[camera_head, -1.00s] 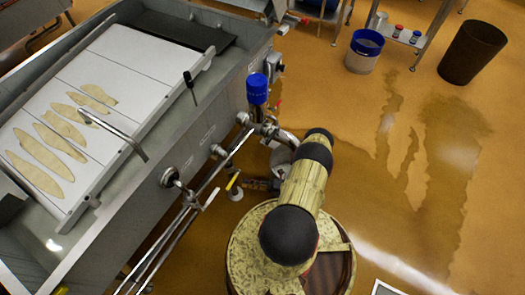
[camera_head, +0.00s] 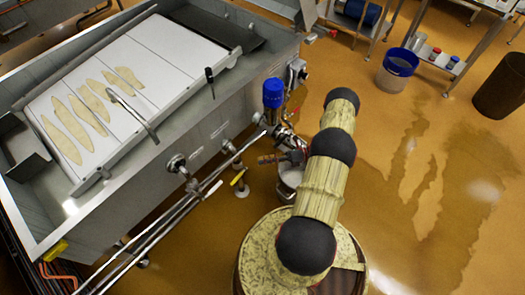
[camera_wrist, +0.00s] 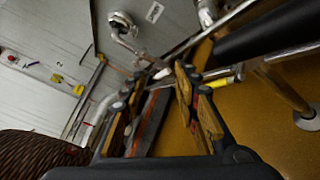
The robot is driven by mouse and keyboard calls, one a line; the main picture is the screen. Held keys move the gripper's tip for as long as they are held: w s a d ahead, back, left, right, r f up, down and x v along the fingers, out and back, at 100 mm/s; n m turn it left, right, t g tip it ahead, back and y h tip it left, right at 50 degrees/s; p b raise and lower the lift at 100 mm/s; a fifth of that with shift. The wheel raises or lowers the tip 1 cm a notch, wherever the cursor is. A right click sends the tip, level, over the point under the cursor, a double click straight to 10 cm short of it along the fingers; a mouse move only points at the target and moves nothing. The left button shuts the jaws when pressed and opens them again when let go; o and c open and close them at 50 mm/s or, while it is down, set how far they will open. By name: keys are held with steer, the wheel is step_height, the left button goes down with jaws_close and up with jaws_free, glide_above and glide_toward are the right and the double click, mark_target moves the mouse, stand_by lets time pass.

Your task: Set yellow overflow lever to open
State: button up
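A small yellow lever-like piece (camera_head: 238,177) shows in the head view beside the pipes below the vat; I cannot tell for certain that it is the overflow lever. Small yellow parts (camera_wrist: 57,78) show on the steel wall at the left.
The steel vat (camera_head: 205,140) holds white boards with several pale strips. Long pipes (camera_head: 150,240) run along its side. A blue-capped fitting (camera_head: 272,93) stands above my gripper. A blue-rimmed bucket (camera_head: 397,70) and a brown bin (camera_head: 503,88) stand far right. The wet floor between is clear.

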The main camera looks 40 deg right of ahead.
step_height(320, 180, up, 7)
steer(key=w+n+g+p, duration=0.1)
steer(key=w+n+g, duration=0.1)
steer(key=n, duration=0.1)
steer(key=shift+w+a+f+g, duration=0.15)
steer(key=shift+a+g, duration=0.15)
steer(key=shift+a, duration=0.05)
